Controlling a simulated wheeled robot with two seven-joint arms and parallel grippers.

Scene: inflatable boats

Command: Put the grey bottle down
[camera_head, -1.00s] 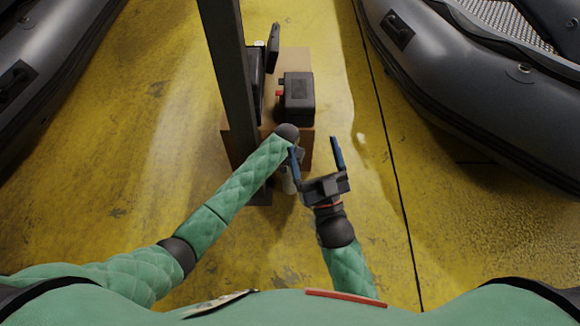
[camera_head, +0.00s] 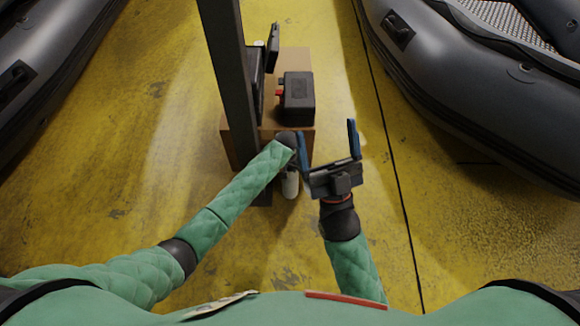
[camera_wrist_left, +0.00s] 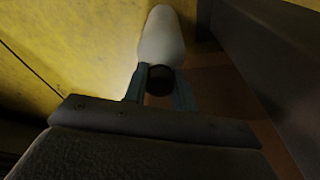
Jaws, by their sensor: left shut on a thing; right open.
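The grey bottle (camera_wrist_left: 162,38) shows pale, with its dark cap end toward my left wrist camera. My left gripper (camera_wrist_left: 159,82) is shut on it at the cap end, one finger on each side. In the head view the bottle (camera_head: 290,185) shows below my left wrist, beside the front of the brown box; my left gripper is mostly hidden there by the wrist. I cannot tell whether the bottle touches anything beneath it. My right gripper (camera_head: 328,146) is open and empty, just right of my left wrist, its two blue fingers apart.
The brown box (camera_head: 297,62) holds a black case (camera_head: 298,98) with a red part. A dark post (camera_head: 229,80) stands left of it. Grey inflatable boats (camera_head: 470,90) lie at both sides. The yellow floor (camera_head: 130,150) between them is largely clear.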

